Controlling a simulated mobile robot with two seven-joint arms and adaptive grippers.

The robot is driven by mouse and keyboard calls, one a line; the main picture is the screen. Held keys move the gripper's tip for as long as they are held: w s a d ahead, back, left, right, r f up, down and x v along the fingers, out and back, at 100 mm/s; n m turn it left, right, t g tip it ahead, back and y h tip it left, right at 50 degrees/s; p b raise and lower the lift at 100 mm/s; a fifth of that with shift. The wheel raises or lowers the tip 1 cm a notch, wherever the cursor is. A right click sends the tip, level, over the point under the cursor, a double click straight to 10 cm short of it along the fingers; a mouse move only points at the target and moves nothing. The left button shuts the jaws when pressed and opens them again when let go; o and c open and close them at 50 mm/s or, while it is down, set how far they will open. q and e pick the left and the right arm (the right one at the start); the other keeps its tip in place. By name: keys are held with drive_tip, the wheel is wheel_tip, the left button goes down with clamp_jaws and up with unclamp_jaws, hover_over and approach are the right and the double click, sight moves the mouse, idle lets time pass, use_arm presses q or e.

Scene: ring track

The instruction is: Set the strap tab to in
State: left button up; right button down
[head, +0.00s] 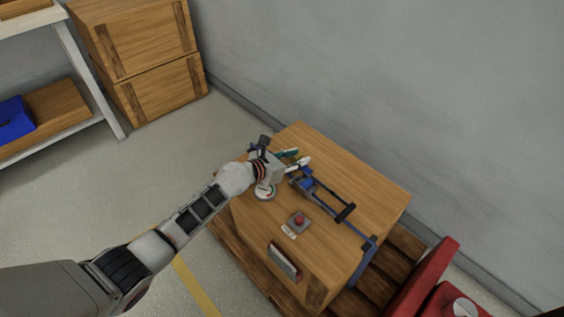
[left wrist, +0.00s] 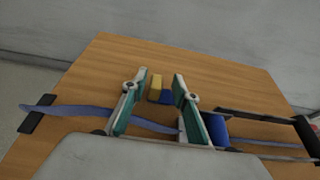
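A blue strap (left wrist: 70,109) runs across the wooden table and passes under my left gripper. A small yellow block (left wrist: 156,82) with a blue piece (left wrist: 166,97) beside it shows between the fingers in the left wrist view; I cannot tell which blue part is the strap tab. A larger blue block (left wrist: 217,129) sits by the right finger, and a blue block also shows on the strap in the head view (head: 307,184). My left gripper (head: 299,157) is open above the table, its fingers apart in the left wrist view (left wrist: 160,80). My right gripper is out of view.
The wooden table (head: 375,192) carries a dark bar handle (head: 346,212), a red button on a grey box (head: 299,220) and a round dial (head: 265,192). A grey wall stands behind. Wooden crates (head: 160,95) and a shelf stand left; a red object (head: 425,280) stands right.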

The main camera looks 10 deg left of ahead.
use_arm(q)
drive_tip(key=v, duration=1.1)
drive_tip(key=shift+d+f, duration=0.1)
